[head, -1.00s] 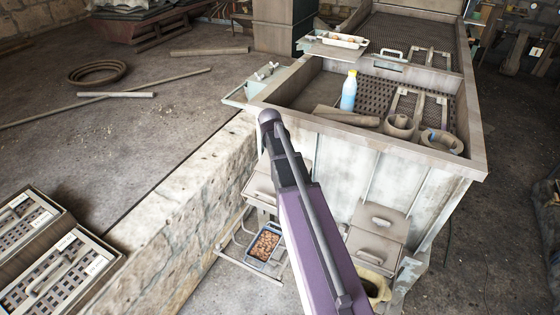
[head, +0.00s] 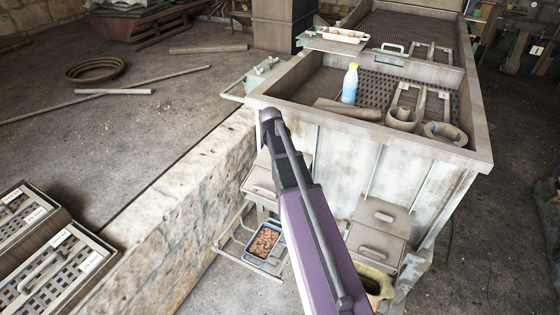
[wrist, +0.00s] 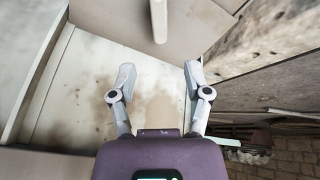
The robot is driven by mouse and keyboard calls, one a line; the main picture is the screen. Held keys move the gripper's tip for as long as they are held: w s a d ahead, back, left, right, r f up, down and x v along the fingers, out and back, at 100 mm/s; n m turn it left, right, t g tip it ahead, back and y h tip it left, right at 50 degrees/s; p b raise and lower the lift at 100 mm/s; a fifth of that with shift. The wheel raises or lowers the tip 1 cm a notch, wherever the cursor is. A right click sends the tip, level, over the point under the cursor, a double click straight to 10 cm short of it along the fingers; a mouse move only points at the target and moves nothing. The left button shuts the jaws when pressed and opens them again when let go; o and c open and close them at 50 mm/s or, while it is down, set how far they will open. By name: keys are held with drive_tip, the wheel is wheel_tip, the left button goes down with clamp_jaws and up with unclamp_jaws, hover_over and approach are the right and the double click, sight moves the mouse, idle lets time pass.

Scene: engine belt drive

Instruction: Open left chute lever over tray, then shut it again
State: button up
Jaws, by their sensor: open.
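The left chute (head: 260,182) is a grey box on the lower left of the machine's front, partly hidden by my arm. A tray (head: 246,248) of brown nut-like pieces stands on a low rack below it. I cannot make out the left lever in the head view. My gripper is hidden behind my purple arm there. In the wrist view my gripper (wrist: 158,80) is open, with both fingers apart and nothing between them. A pale bar (wrist: 159,20) hangs at the top of that view, beyond the fingertips; I cannot tell if it is the lever.
A second chute (head: 378,232) with handles stands right of my arm, above a yellowish pot (head: 376,282). A rough stone wall (head: 180,190) runs along the left. The machine's top bin holds a blue bottle (head: 350,84) and loose parts.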

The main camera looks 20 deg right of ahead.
drive_tip(key=shift+b+x, duration=4.05)
drive_tip(key=shift+x, duration=0.7)
clamp_jaws()
